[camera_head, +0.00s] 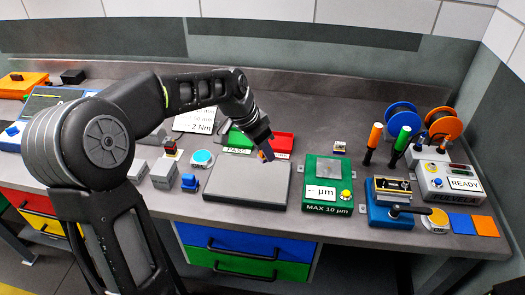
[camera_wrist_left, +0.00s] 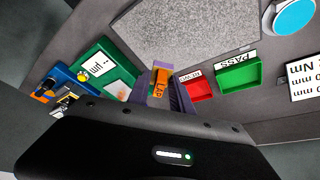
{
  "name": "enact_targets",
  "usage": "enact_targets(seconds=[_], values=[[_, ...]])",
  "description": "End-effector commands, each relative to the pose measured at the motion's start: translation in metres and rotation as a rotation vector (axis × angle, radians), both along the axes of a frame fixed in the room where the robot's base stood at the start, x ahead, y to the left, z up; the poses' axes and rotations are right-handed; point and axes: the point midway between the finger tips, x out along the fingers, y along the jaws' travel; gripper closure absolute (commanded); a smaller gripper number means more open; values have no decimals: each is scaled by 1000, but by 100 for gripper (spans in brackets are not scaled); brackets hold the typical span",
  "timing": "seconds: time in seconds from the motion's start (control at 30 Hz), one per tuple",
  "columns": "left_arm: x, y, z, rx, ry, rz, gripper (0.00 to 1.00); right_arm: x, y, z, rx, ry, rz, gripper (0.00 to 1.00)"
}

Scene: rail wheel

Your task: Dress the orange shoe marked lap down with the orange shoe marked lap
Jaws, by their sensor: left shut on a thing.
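My left gripper (camera_head: 266,153) is shut on a small orange shoe marked LAP (camera_wrist_left: 161,83). I cannot tell whether the shoe touches the plate. My right gripper is in neither view.
Green PASS (camera_head: 238,140) and red (camera_head: 283,143) trays stand behind the plate. To its right are a green gauge (camera_head: 328,186), a blue fixture with a black lever (camera_head: 392,216) and a READY box (camera_head: 448,182). Grey blocks and a blue part (camera_head: 189,182) stand left.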

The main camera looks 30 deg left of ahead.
Motion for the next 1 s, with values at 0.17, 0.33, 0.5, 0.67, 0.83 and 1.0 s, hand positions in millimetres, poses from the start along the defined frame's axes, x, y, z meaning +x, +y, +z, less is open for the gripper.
enact_targets(seconds=[0.17,0.33,0.5,0.67,0.83,1.0], values=[[0,0,1,0,0,0,100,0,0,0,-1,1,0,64],[0,0,1,0,0,0,100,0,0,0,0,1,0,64],[0,0,1,0,0,0,100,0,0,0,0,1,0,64],[1,-6,-3,1,0,16,100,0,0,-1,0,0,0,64],[5,-29,-15,1,1,109,100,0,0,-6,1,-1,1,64],[13,-65,-30,3,-1,254,100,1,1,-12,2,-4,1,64]])
